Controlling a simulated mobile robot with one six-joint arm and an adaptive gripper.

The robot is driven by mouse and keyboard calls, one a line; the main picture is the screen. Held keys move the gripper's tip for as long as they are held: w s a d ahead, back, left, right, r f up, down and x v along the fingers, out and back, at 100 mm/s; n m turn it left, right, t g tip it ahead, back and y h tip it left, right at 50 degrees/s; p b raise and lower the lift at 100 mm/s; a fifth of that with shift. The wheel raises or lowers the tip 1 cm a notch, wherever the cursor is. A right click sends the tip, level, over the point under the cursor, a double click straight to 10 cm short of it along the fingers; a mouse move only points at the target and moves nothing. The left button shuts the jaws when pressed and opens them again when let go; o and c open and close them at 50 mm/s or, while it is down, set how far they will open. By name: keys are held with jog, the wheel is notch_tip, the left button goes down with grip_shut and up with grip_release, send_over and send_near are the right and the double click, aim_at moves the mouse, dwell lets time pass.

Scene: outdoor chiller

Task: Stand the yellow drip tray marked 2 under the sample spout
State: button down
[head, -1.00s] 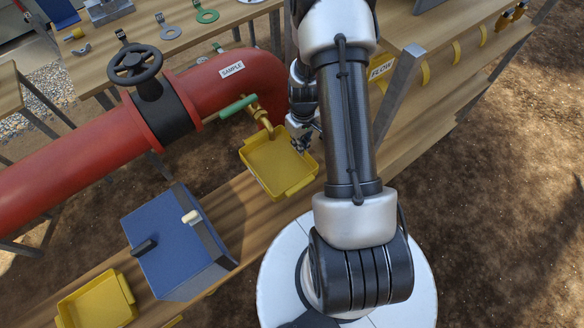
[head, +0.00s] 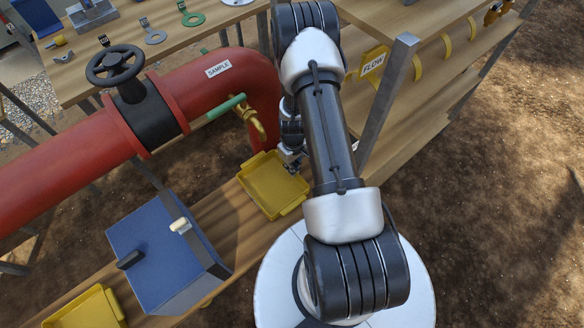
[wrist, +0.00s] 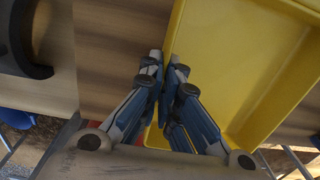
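A yellow drip tray (head: 270,187) sits on or just above the wooden bench, below and slightly nearer me than the brass sample spout (head: 257,124). It looks level and empty; no number shows on it. My gripper (head: 292,166) is at the tray's far right side. In the wrist view, my gripper (wrist: 167,72) has its fingertips close together at the wall of the tray (wrist: 230,60), one finger on each side, and looks shut on it. Whether the tray's underside touches the bench is hidden. A second yellow tray (head: 88,312) lies at the lower left.
A blue box (head: 160,250) stands on the bench between the two trays. The red pipe (head: 60,170) with a black handwheel (head: 115,65) runs behind, with the spout's green handle (head: 226,106). A metal post (head: 385,105) and a FLOW sign (head: 373,61) stand to the right.

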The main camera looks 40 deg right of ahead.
jog(key=shift+f, duration=0.1)
jog(key=c, duration=2.3)
grip_release()
jog(key=o, duration=0.5)
notch_tip(320, 180, up, 12)
jog(key=p, duration=0.3)
jog(key=shift+d, duration=0.1)
